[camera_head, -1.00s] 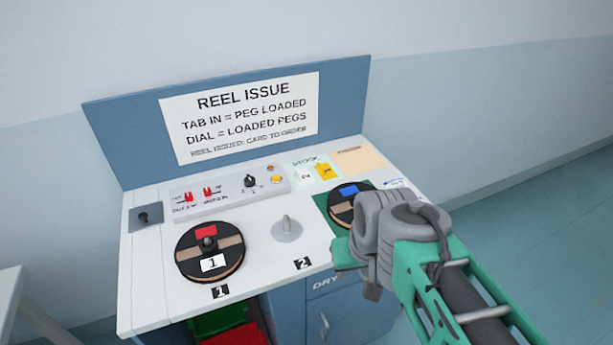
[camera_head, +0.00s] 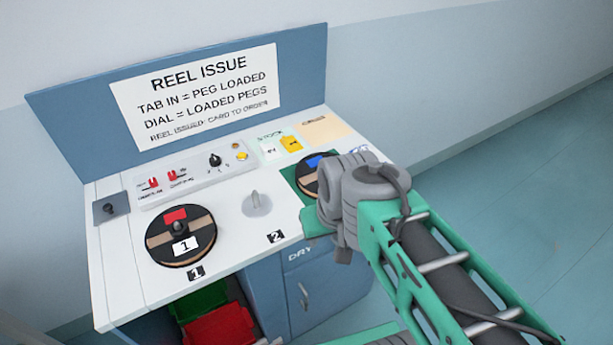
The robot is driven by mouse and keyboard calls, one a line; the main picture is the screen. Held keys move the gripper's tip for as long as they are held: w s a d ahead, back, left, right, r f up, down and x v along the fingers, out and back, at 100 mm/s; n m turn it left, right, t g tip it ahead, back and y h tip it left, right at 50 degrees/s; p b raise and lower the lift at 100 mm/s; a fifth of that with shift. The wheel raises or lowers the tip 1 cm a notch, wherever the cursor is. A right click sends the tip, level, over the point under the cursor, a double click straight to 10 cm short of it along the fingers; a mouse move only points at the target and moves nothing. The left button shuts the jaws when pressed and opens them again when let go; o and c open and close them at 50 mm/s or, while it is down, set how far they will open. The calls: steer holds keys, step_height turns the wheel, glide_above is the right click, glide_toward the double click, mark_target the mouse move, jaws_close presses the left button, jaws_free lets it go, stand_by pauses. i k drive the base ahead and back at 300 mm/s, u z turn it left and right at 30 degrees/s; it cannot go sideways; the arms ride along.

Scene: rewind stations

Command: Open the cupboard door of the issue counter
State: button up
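The issue counter (camera_head: 125,255) has a white top and a blue cabinet below. Its blue cupboard door (camera_head: 330,293) is on the right part of the front, below a panel marked DRY (camera_head: 300,254). The door looks shut, with a pale upright handle (camera_head: 304,297) near its left edge. My green and grey arm reaches in from the lower right, in front of the counter's right end. More of my green arm shows at the bottom edge, below the door. My gripper's fingers are not in view.
Black reels lie at peg 1 (camera_head: 205,222) and on a green mat (camera_head: 286,178); peg 2 (camera_head: 256,204) is bare. A switch panel (camera_head: 197,172) stands behind. Green (camera_head: 200,300) and red (camera_head: 222,328) bins sit in the open left bay. Floor (camera_head: 510,180) is clear at right.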

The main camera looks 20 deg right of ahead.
mark_target(316, 290)
steer(key=z, duration=1.4)
steer(key=k, duration=0.85)
steer(key=u, duration=1.75)
steer(key=i, duration=0.5)
steer(key=u, duration=0.1)
